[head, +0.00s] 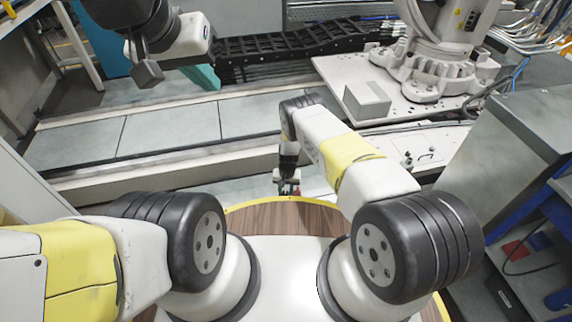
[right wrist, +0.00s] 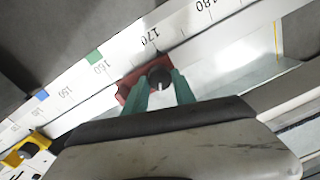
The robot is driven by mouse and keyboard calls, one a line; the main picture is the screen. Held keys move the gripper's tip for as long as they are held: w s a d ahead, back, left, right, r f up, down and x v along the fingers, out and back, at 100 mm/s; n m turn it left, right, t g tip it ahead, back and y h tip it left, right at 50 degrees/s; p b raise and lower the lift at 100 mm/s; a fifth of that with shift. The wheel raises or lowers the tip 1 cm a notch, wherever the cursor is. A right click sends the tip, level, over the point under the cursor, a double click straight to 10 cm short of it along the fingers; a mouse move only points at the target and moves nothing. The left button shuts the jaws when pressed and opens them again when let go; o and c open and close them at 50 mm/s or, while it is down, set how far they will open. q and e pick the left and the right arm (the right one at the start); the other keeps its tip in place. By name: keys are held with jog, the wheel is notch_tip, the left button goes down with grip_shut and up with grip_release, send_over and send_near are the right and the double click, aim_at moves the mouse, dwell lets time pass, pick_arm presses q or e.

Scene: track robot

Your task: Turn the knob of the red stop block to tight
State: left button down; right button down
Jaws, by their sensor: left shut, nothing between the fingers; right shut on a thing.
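The red stop block (right wrist: 126,86) sits on the edge of a white scale rail in the right wrist view, near the 160 to 170 marks. Its round black knob (right wrist: 159,74) carries a small white mark at its lower side. My right gripper (right wrist: 161,88) has its green fingers on either side of the knob and is shut on it. In the head view my right gripper (head: 288,182) points down beyond the round wooden top, and its fingers are small there. My left gripper (head: 148,76) is shut and empty, raised at the upper left.
The scale rail (right wrist: 205,42) has green and blue marks. A yellow block (right wrist: 27,150) with a dark knob sits at lower left in the wrist view. In the head view, a white robot arm base (head: 436,75) and a grey box (head: 367,101) stand on a plate at upper right.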

jog(key=m, duration=0.6)
jog(key=shift+m, duration=0.3)
jog(key=m, duration=0.5)
jog(key=shift+s+m+t, duration=0.1)
jog(key=shift+m+t, duration=0.2)
jog(key=c, duration=1)
grip_release()
jog(key=shift+c, duration=0.2)
jog(key=shift+s+d+r, duration=0.1)
jog(key=shift+r, duration=1.85)
jog(key=shift+s+r, duration=0.1)
jog(key=shift+r, duration=1.85)
jog(key=shift+w, duration=0.1)
